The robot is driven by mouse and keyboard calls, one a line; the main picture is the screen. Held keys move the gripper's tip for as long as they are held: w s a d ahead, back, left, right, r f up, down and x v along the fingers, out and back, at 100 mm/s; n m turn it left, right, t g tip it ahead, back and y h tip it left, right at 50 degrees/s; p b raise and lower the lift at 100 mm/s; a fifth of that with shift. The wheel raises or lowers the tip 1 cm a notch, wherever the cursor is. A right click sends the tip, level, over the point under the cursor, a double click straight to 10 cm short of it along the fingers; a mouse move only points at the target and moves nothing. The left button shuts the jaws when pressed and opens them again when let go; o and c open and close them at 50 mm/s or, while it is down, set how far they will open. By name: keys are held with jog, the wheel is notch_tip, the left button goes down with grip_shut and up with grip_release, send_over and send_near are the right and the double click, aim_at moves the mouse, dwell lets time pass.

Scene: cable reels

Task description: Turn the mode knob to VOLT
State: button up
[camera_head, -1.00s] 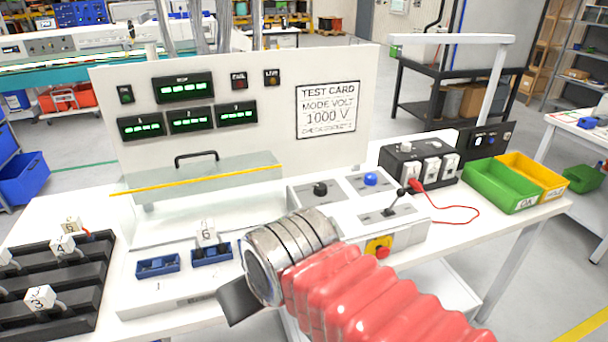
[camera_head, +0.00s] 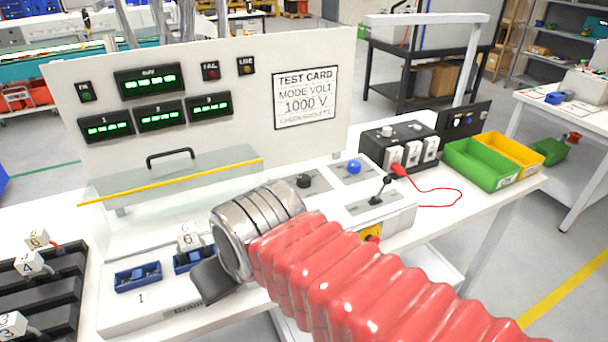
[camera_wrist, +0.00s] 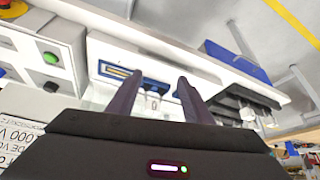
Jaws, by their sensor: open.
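My gripper (camera_head: 212,280) is at the console's front, left of and nearer than the black knob. The wrist view shows its two dark fingers (camera_wrist: 159,82) apart with nothing held between them. A dark knob (camera_wrist: 50,87) and a green button (camera_wrist: 50,58) lie left of the fingers there.
A lever (camera_head: 380,190) stands right of the knobs. Blue sockets (camera_head: 138,277) lie left of my gripper, one partly covered by it. A clear hinged cover with a yellow edge (camera_head: 170,182) is behind. A black box (camera_head: 400,133) with a red cable and green bin (camera_head: 482,163) stand right.

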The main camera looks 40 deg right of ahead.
jog(key=shift+o, duration=0.4)
jog(key=w+d+r+m, duration=0.1)
jog(key=w+d+r, duration=0.2)
jog(key=w+d, duration=0.1)
jog(key=shift+w+d+r+h, duration=0.15)
jog(key=shift+w+d+h, duration=0.2)
jog(key=shift+w, duration=0.5)
jog(key=w+d+r+m+g, duration=0.1)
jog(key=w+d, duration=0.5)
jog(key=d, duration=0.4)
jog(key=w+d+r+m, duration=0.1)
jog(key=w+d+m, duration=0.1)
jog(key=w+d, duration=0.5)
jog(key=h, duration=0.1)
send_near(304, 177)
jog(key=shift+m+g, duration=0.3)
jog(key=v, duration=0.5)
jog(key=shift+a+r, duration=0.15)
jog(key=shift+r, duration=0.15)
jog(key=shift+f, duration=0.1)
jog(key=x, duration=1.3)
jog(key=shift+w+f, duration=0.25)
jog(key=shift+f, duration=0.05)
jog(key=c, duration=1)
